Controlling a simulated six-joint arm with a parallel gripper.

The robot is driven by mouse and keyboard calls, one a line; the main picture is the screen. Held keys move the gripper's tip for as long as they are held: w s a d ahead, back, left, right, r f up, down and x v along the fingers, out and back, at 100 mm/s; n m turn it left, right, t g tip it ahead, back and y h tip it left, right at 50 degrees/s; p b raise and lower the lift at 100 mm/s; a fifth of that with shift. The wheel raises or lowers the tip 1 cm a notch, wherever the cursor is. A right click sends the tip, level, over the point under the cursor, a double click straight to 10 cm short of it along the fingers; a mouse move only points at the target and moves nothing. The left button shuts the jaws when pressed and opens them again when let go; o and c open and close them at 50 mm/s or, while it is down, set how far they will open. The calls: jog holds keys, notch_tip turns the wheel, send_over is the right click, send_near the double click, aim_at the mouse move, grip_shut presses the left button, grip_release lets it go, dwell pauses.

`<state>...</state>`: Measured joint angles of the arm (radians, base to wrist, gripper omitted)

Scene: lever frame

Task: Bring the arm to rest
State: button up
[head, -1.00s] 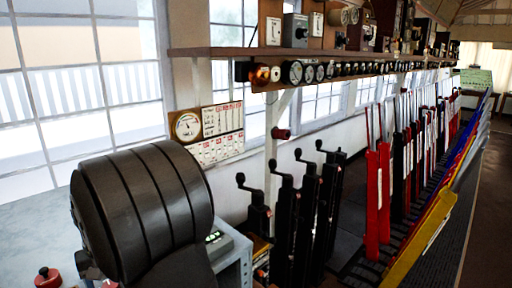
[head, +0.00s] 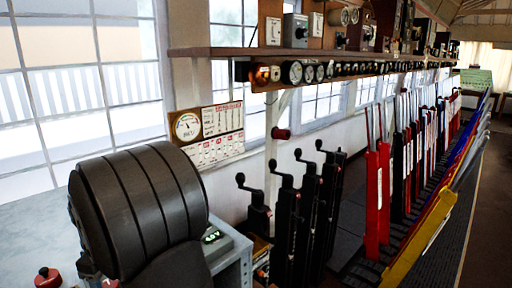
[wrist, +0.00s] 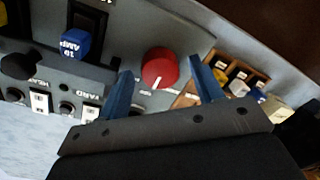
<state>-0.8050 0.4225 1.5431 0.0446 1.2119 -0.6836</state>
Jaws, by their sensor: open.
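My gripper (wrist: 160,72) shows in the wrist view with its two blue fingers spread apart and nothing held. A round red knob (wrist: 160,67) with a white mark on its rim shows between the fingertips, on a grey panel. I cannot tell how far the fingertips are from the panel. In the head view my dark, ribbed arm fills the lower left, and my gripper is out of sight there.
The wrist view shows a blue block marked 10 AMP (wrist: 75,43) and a wooden tray (wrist: 251,76) of small coloured pieces. In the head view, black crank levers (head: 307,210), red levers (head: 377,195) and a shelf (head: 300,53) stand right of my arm.

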notch_tip(320, 180, up, 5)
jog(key=shift+w, duration=0.15)
jog(key=o, duration=0.9)
jog(key=w+d+r+m+t+y, duration=0.2)
jog(key=w+d+r+m, duration=0.2)
jog(key=d+r, duration=0.25)
jog(key=w+d+r+m+t+y, duration=0.1)
jog(key=w+d+r+m+t, duration=0.2)
jog(key=d+r, duration=0.4)
jog(key=shift+m+g, duration=0.4)
jog(key=shift+g, duration=0.2)
jog(key=x, duration=0.3)
jog(key=d+x, duration=0.1)
jog(key=x, duration=0.6)
jog(key=shift+d+f, duration=0.2)
jog(key=shift+f, duration=0.25)
jog(key=shift+r, duration=0.1)
